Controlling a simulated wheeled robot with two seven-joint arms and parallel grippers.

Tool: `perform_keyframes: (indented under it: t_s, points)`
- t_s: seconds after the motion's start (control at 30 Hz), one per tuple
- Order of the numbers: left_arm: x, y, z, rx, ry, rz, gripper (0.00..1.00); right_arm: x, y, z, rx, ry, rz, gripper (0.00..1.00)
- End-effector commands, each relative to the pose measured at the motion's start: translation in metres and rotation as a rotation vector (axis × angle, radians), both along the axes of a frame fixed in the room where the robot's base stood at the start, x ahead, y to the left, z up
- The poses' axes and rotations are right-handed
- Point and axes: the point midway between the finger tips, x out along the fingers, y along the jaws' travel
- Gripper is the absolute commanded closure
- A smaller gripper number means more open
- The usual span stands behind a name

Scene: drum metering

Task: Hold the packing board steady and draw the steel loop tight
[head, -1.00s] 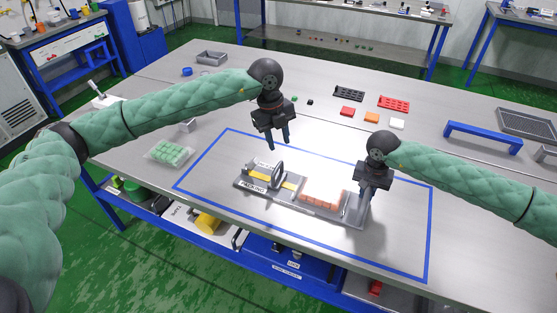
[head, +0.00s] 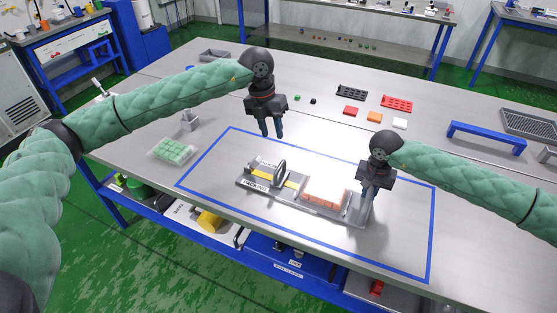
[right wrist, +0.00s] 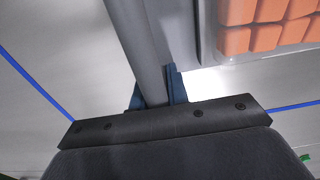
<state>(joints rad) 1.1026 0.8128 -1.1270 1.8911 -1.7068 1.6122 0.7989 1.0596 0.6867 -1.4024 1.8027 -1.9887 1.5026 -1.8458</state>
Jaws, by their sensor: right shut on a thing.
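The grey packing board (head: 293,202) lies inside the blue outline on the table, with a label at its left end. The steel loop (head: 280,174) stands upright on it by a yellow strip (head: 292,184). Orange blocks (head: 324,196) sit to the right; they also show in the right wrist view (right wrist: 265,22). My left gripper (head: 271,134) is open and empty, above and behind the loop, clear of it. My right gripper (head: 370,199) is at the board's right end. In the right wrist view its blue fingers close around a grey round bar (right wrist: 138,45).
A clear box of green pieces (head: 173,151) stands left of the outline. Black (head: 351,92) and red trays (head: 397,104) and small coloured blocks lie behind. A blue bracket (head: 487,136) and a grey mesh tray (head: 529,124) are at right.

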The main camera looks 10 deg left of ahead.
Motion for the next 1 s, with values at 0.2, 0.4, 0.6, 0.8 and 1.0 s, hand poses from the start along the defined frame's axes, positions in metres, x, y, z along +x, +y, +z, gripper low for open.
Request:
perform_keyframes:
  t_s: [0.2,0.4,0.6,0.8,1.0]
  points:
    - [-0.002,-0.005,-0.026,0.001,0.002,-0.003,0.66,0.0,0.0,0.001,0.001,-0.001,0.001,1.0]
    - [-0.003,-0.012,-0.061,0.001,0.003,-0.002,0.66,0.0,0.0,0.001,0.001,-0.001,0.001,1.0]
    - [-0.004,-0.017,-0.092,0.0,0.002,0.0,0.66,0.0,0.0,0.001,0.001,-0.001,0.001,1.0]
    - [-0.004,-0.021,-0.11,0.0,0.0,-0.001,0.66,0.0,0.0,0.001,0.001,-0.001,0.001,1.0]
    - [-0.005,-0.022,-0.115,0.0,0.0,0.0,0.66,0.0,0.0,0.001,0.001,-0.001,0.001,1.0]
